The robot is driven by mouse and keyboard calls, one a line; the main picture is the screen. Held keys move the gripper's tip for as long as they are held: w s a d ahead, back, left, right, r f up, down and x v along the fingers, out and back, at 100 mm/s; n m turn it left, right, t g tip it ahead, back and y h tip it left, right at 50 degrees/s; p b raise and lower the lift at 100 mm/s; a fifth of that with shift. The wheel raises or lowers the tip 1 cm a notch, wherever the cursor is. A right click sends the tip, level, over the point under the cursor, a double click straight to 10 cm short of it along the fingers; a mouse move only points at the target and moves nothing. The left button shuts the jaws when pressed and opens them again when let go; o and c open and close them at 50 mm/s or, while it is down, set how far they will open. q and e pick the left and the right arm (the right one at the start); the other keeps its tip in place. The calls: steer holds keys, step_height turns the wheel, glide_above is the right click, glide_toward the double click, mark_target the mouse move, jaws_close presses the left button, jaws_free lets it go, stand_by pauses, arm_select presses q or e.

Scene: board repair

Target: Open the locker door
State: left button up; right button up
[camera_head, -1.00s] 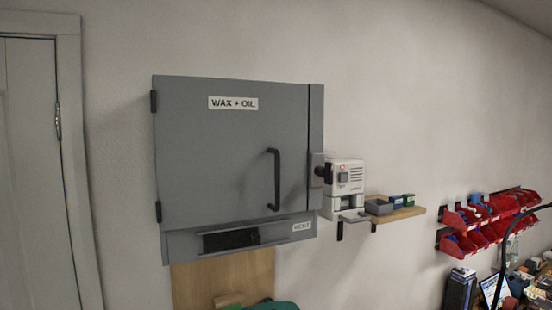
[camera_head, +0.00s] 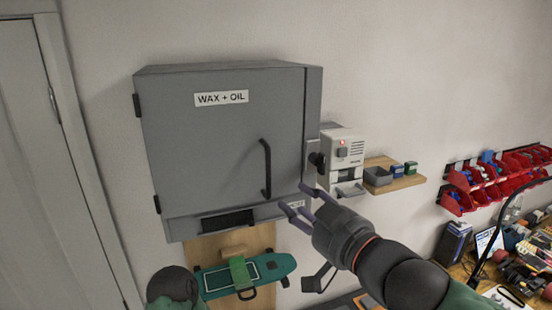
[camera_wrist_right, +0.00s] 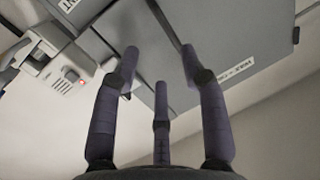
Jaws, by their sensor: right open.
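The grey locker (camera_head: 220,140) labelled "WAX + OIL" hangs on the wall, and its door looks closed. Its black vertical handle (camera_head: 266,168) is on the right side of the door, and hinges show on the left edge. A dark knob or latch (camera_head: 316,160) sits on the locker's right side. My right gripper (camera_head: 292,199) is open and empty, below and right of the handle near the locker's lower right corner. My left gripper is not visible.
A white device (camera_head: 343,155) with a red light is mounted just right of the locker. A small wooden shelf (camera_head: 400,182) holds boxes. A green skateboard deck (camera_head: 245,275) is below the locker. Red bins (camera_head: 490,180) and a cluttered bench are at right.

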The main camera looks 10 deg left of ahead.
mark_target(270, 173)
steer(key=shift+w+a+r+b, duration=0.4)
steer(key=shift+w+a, duration=0.7)
steer(key=shift+a, duration=0.15)
steer(key=shift+w+a+r+b, duration=0.35)
steer(key=shift+w+a+r, duration=0.1)
steer(key=shift+w+a, duration=0.8)
steer(key=shift+w+a+r+b, duration=0.4)
steer(key=shift+w+a, duration=0.6)
steer(key=shift+a, duration=0.3)
steer(key=shift+c, duration=0.3)
jaws_close()
